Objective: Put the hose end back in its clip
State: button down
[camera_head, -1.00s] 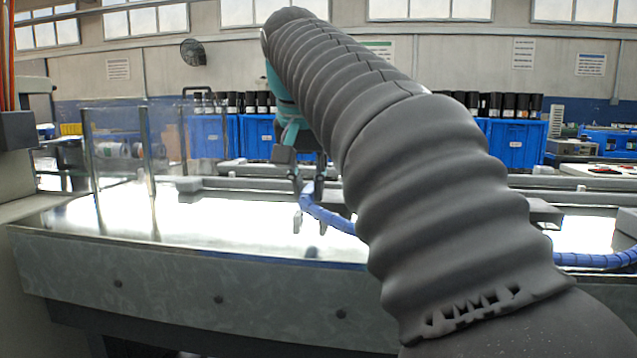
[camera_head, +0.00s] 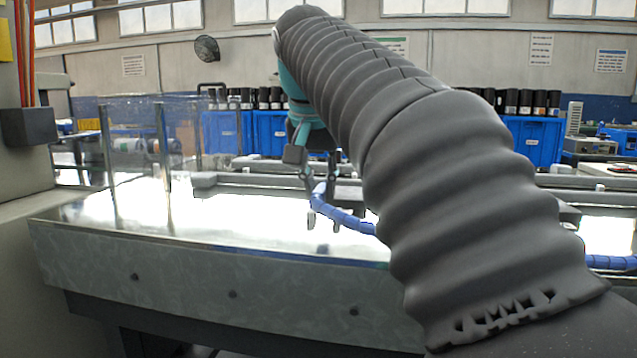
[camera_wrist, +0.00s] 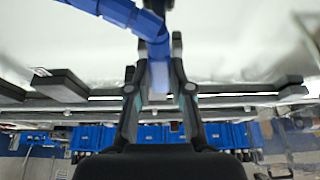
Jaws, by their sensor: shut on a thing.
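The blue ribbed hose (camera_head: 347,218) hangs from my gripper (camera_head: 320,178), above the shiny bench top. My gripper is shut on the hose near its end. In the wrist view the hose (camera_wrist: 120,12) passes between the two dark fingers (camera_wrist: 159,48) and runs off the top left. A paler blue end piece (camera_wrist: 158,76) sits between the fingers, towards the palm. In the head view my arm hides part of the hose, which shows again at the right (camera_head: 610,262). I cannot make out the clip in either view.
The bench (camera_head: 230,262) has a bright reflective top and a clear guard (camera_head: 140,145) at its left. A low grey rail (camera_head: 260,178) runs along its back. Blue crates (camera_head: 228,132) holding dark cylinders stand behind. The bench top left of my gripper looks clear.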

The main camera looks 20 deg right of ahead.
aim_at(320, 229)
jog(key=shift+f+b, duration=1.1)
jog(key=shift+f, duration=0.85)
jog(key=shift+f, duration=0.35)
jog(key=c, duration=1)
grip_release()
jog(key=shift+o, duration=0.2)
jog(key=shift+r, duration=0.1)
jog(key=v, duration=1.2)
